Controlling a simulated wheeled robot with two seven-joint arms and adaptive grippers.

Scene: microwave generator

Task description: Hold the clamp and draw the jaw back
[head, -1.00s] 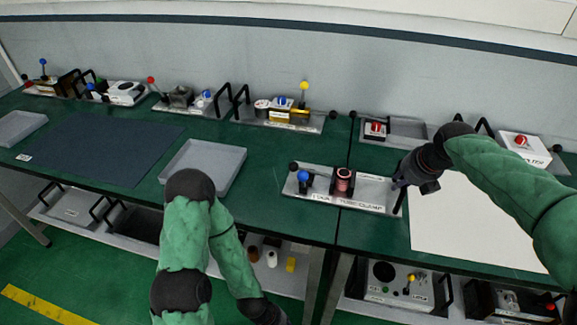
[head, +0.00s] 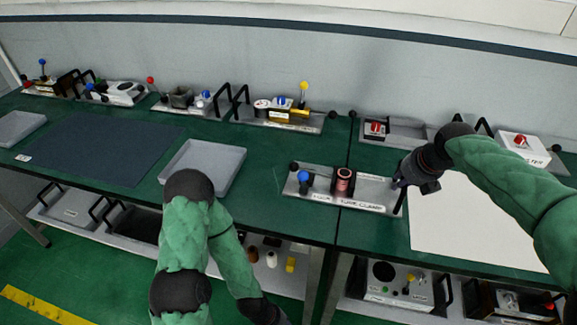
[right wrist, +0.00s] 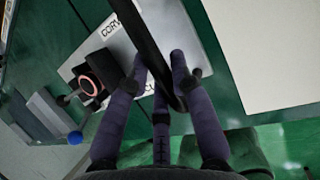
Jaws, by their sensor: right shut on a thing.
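The tube clamp (head: 365,203) is a light metal plate with a printed label, lying on the green bench. It carries a blue knob (head: 305,177), dark blocks and a pink-copper ring-shaped tube (head: 344,180). In the right wrist view the tube (right wrist: 89,86) sits beside a dark block, with the blue knob (right wrist: 75,138) lower left. My right gripper (head: 402,183) is at the plate's right end, shut on its black handle (right wrist: 143,38); the fingers lie on either side of the bar.
A grey tray (head: 226,172) stands left of the clamp, and a dark mat (head: 95,148) lies farther left. A pale sheet (head: 470,235) lies to the right. Several other devices line the back of the bench. Bare green bench lies between tray and clamp.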

